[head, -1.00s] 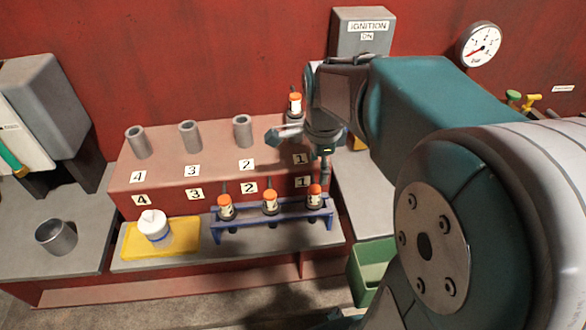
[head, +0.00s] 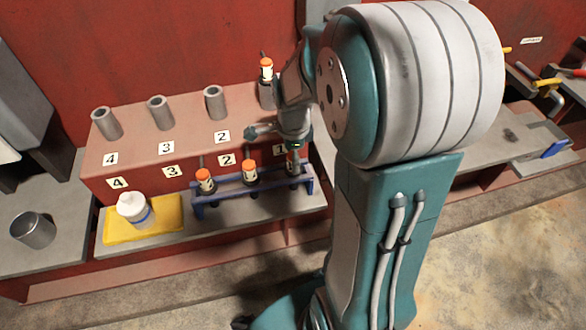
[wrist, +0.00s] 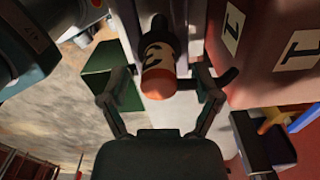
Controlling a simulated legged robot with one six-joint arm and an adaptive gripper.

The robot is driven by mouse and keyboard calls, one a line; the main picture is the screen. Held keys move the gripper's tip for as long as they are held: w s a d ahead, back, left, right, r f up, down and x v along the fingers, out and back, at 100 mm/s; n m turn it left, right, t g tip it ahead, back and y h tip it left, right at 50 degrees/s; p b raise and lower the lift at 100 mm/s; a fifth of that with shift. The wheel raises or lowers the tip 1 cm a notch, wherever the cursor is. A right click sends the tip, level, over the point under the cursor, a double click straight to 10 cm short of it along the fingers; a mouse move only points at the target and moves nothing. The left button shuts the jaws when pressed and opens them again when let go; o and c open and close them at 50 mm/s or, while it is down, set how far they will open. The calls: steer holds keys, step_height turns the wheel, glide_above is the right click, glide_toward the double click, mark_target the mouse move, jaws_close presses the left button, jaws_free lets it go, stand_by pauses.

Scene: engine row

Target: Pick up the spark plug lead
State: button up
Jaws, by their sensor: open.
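Several spark plug leads show orange tops and white labels. In the head view, the left lead (head: 205,182) and middle lead (head: 249,172) stand upright in the blue rack (head: 230,199). The right lead (head: 294,159) stands at the rack's right end, partly hidden by my gripper (head: 292,143). Another lead (head: 266,70) stands on the post at position 1. In the wrist view, my open gripper (wrist: 165,78) has one finger on each side of a lead (wrist: 160,80), with gaps visible.
The red engine block (head: 120,160) with grey posts and number labels stands just behind the rack. A white bottle (head: 133,208) on a yellow tray (head: 172,222) and a metal cup (head: 33,230) are left. A green bin (wrist: 110,72) shows in the wrist view.

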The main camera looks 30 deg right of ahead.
steer(key=shift+f, duration=0.4)
jaws_close()
